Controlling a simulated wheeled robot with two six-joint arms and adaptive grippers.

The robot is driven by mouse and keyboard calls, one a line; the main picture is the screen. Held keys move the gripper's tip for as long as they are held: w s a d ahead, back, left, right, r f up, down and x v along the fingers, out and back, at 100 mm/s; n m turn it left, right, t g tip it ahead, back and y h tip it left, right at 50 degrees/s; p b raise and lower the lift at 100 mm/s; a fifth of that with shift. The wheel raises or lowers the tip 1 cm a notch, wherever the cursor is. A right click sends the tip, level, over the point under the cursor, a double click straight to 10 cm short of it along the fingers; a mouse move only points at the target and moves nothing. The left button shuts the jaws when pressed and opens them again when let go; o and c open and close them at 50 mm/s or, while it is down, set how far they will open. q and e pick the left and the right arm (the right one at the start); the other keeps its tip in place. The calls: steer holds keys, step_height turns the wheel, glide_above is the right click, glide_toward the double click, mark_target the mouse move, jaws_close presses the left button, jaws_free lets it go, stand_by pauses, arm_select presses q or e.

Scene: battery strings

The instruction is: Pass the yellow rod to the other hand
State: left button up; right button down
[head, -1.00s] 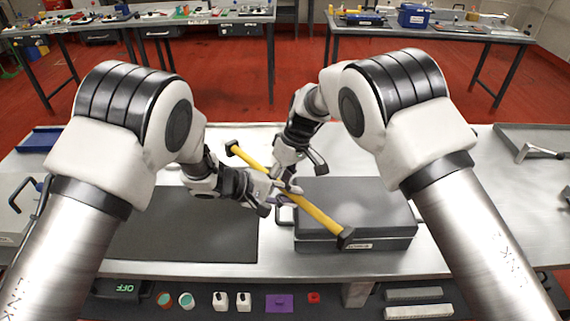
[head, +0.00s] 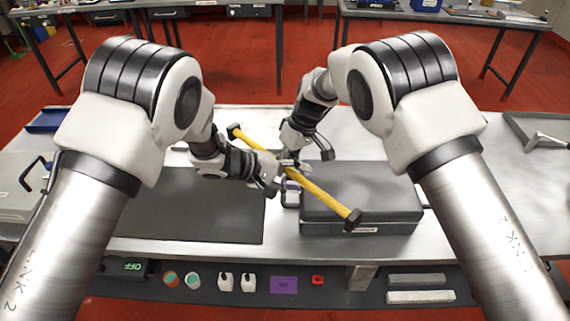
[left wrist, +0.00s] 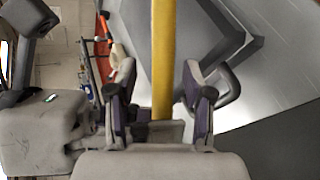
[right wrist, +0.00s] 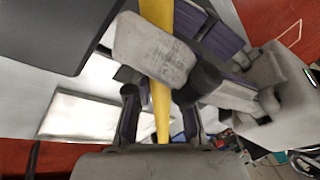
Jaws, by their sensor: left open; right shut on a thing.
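The yellow rod (head: 323,195) has black ends and is held at a slant above the bench, its near end over the grey case. My right gripper (head: 293,166) is shut on the rod near its middle. In the right wrist view the rod (right wrist: 160,95) runs between the right fingers (right wrist: 160,125). My left gripper (head: 280,180) is open at the rod, close beside the right gripper. In the left wrist view the rod (left wrist: 163,60) passes between the spread left fingers (left wrist: 160,100), with a gap on each side.
The grey case (head: 360,190) lies on the metal bench (head: 450,225) under the rod's near end. A dark mat (head: 190,215) lies to its left. A shelf (head: 330,290) below the front edge carries small items, including a purple square (head: 284,284).

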arm_select(q)
steer(key=v, duration=1.2)
steer(key=w+a+f+m+t+y, duration=0.2)
steer(key=a+f+m+t+y, duration=0.1)
steer(key=a+f+m+t, duration=0.3)
steer(key=s+a+f+g+y, duration=0.2)
steer(key=s+a+f+y, duration=0.2)
steer(key=s+a+f, duration=0.35)
steer(key=s+a+f+g+y, duration=0.2)
steer(key=s+a+f+y, duration=0.15)
steer(key=s+f, duration=0.55)
steer(key=s+a+f+g, duration=0.2)
steer(key=s, duration=0.6)
steer(key=s+a+f+n+g+y, duration=0.1)
steer(key=s+f+g, duration=0.1)
steer(key=s, duration=0.6)
steer(key=shift+s+a+f, duration=0.15)
steer(key=shift+a+f, duration=0.2)
steer(key=shift+f, duration=0.1)
